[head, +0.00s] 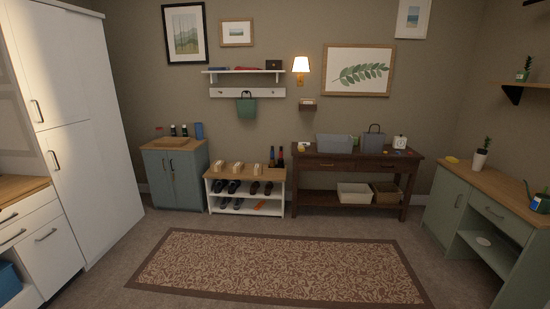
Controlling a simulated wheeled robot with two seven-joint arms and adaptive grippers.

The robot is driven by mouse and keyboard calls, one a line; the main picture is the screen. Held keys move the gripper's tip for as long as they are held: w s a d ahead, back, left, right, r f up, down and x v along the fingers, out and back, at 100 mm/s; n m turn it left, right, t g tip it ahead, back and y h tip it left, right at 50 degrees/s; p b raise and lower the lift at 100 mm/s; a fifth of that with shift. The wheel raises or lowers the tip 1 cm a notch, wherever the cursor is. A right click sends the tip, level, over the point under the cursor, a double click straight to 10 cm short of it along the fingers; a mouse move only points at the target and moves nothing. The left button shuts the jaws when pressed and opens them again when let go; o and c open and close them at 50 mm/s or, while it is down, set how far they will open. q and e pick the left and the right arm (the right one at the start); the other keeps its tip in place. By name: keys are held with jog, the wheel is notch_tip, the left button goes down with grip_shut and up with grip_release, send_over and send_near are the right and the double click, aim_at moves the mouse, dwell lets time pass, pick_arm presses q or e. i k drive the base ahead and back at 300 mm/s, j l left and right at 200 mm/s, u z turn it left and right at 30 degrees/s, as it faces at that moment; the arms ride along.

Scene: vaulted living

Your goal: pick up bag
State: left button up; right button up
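A green bag (246,107) with a dark handle hangs from the peg rail (247,92) on the far wall, above the shoe bench. A second bag-like item, grey with an upright handle (373,140), stands on the dark wooden console table (356,161), right of a grey bin. Both are across the room, and nothing visible is touching the green bag from below. Neither of my grippers shows in the head view.
A patterned rug (278,265) lies on open floor in the middle. The shoe bench (250,175) stands below the green bag, with a blue-grey cabinet (173,180) to its left. Tall white cabinets (85,150) line the left; a green counter (490,205) lines the right.

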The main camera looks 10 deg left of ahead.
aim_at(372, 143)
jog(key=i+j, duration=0.25)
jog(key=i, duration=0.35)
jog(key=i+j+u, duration=0.1)
jog(key=i+j, duration=0.15)
jog(key=i, duration=0.35)
jog(key=i+j, duration=0.2)
jog(key=i, duration=0.4)
jog(key=i+j, duration=0.2)
jog(key=i, duration=0.4)
jog(key=i+j+u, duration=0.1)
jog(key=i, duration=0.5)
jog(key=i+j, duration=0.25)
jog(key=i, duration=0.4)
jog(key=z, duration=0.15)
